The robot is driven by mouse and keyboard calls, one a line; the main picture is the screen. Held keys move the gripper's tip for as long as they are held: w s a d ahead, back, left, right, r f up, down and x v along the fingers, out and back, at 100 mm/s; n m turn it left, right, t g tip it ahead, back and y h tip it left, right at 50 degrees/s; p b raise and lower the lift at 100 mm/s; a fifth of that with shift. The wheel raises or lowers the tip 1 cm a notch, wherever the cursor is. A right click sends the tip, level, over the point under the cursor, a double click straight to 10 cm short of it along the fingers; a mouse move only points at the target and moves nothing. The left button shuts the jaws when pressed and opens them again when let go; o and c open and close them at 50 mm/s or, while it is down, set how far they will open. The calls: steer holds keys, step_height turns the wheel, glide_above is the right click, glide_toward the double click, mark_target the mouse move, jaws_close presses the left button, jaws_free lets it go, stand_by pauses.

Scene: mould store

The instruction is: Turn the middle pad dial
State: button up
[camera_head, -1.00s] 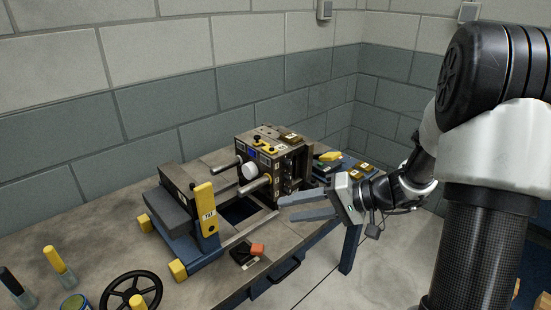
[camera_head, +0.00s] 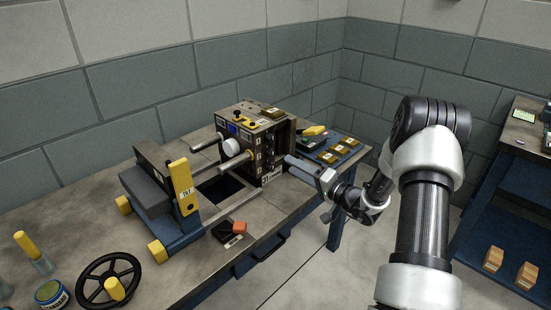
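The bench machine has a dark block (camera_head: 252,140) with a blue display, a white round knob (camera_head: 231,147) and small tagged parts. Its right-hand face carries several small dark fittings (camera_head: 268,152). They are too small to tell which is the middle pad dial. My gripper (camera_head: 290,166) is just right of this face, its fingers pointing left towards it. The fingers look parted, with nothing visible between them. I cannot tell whether a fingertip touches the block.
A blue tray (camera_head: 318,161) with several tan tagged blocks lies behind my gripper. A yellow upright lever (camera_head: 183,187) stands at the machine's left end. A black handwheel (camera_head: 108,279) and an orange piece (camera_head: 239,227) are in front. Another bench (camera_head: 510,140) is at right.

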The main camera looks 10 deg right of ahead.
mark_target(273, 155)
steer(key=x, duration=0.8)
steer(key=shift+w+a+b, duration=0.25)
steer(key=shift+w+b, duration=0.05)
jaws_close()
